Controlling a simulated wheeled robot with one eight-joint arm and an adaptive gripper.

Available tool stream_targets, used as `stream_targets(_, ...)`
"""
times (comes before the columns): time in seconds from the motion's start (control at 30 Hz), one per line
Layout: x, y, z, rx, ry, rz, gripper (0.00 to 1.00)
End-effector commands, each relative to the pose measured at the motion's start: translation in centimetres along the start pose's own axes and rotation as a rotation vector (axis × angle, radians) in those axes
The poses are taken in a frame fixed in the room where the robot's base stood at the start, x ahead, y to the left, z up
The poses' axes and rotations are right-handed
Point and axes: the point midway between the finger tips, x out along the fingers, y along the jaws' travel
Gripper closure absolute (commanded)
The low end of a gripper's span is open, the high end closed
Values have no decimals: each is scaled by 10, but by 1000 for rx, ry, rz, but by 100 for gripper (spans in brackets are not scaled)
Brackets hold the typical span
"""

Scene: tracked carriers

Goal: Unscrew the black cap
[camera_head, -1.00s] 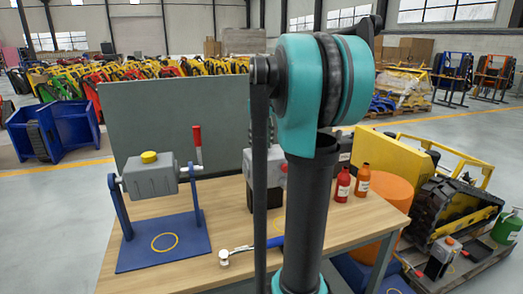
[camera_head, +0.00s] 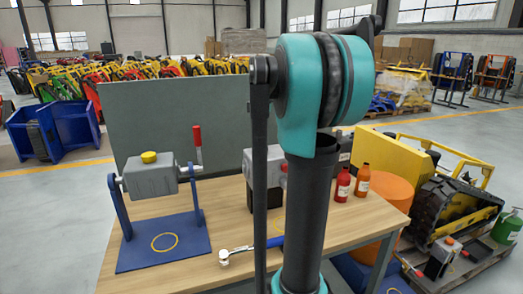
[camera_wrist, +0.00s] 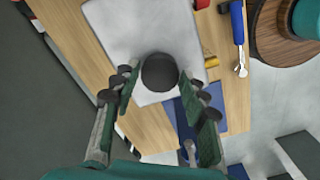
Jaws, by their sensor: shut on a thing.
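The black cap (camera_wrist: 160,72) is a dark round disc, seen from above over a light grey box (camera_wrist: 112,22) in the wrist view. My gripper (camera_wrist: 161,76) is shut on the cap, with one finger on each side of it. In the head view, a grey box with a black lower part (camera_head: 248,163) stands on the table, partly behind my arm. The cap and my gripper are hidden in that view.
A grey box with a yellow cap (camera_head: 149,157) hangs in a blue stand (camera_head: 140,258) on the left. A blue-handled tool (camera_head: 224,257) lies near the front edge. Red (camera_head: 343,185) and orange (camera_head: 362,182) bottles stand right. A dark panel (camera_head: 220,115) rises behind the table.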

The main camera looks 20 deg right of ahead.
Motion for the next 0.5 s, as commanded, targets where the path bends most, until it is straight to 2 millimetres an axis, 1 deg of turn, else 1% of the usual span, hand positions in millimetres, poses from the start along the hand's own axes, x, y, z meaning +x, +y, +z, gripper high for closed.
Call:
stream_targets(0.07,0,0,0,1,0,-1,81)
stream_targets(0.1,0,0,0,1,0,-1,53)
stream_targets(0.2,0,0,0,2,0,-1,41)
stream_targets(0.5,0,0,0,15,0,0,41)
